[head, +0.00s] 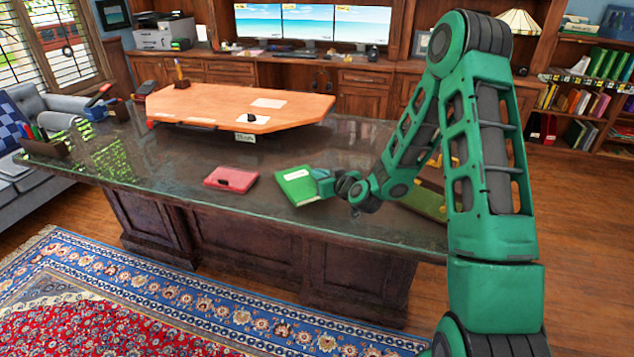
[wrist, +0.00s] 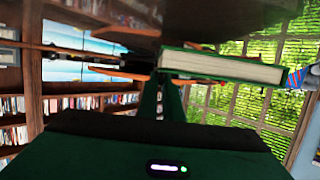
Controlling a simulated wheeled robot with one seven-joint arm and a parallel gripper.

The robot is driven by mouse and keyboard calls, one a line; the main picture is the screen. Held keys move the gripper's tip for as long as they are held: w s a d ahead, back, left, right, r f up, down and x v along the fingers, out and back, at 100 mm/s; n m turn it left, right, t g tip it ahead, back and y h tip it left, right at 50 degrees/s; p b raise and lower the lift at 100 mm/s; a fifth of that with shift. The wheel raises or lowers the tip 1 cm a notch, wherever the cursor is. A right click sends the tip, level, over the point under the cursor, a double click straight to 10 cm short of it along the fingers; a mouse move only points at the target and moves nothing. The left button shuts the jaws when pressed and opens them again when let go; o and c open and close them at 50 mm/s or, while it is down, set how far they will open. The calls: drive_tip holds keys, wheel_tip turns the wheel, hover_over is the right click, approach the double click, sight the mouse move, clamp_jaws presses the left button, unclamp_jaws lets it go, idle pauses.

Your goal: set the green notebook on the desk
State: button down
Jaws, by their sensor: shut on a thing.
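The green notebook (head: 297,185) with a white label shows in the head view at the right part of the desk (head: 150,180), near its front edge. My gripper (head: 322,184) is at the notebook's right side and shut on it. In the wrist view the notebook (wrist: 222,66) shows edge-on, with pale pages between green covers, at the tips of my gripper (wrist: 168,80). The dark desk surface lies very close to it. I cannot tell whether the notebook touches the desk.
A red notebook (head: 231,179) lies on the desk just left of the green one. An orange wooden board (head: 240,105) stands farther back, with a small sign (head: 245,137) at its front. A pen holder (head: 45,145) is at the left end.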

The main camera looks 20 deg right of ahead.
drive_tip(key=shift+f, duration=1.05)
drive_tip(key=shift+f, duration=0.1)
drive_tip(key=c, duration=1.9)
unclamp_jaws()
drive_tip(key=v, duration=0.9)
drive_tip(key=shift+s, duration=0.3)
drive_tip(key=shift+s+f, duration=0.15)
drive_tip(key=shift+s, duration=0.6)
drive_tip(key=shift+s+d+r, duration=0.15)
drive_tip(key=shift+s+r, duration=0.15)
drive_tip(key=shift+r, duration=0.25)
drive_tip(key=shift+r, duration=0.15)
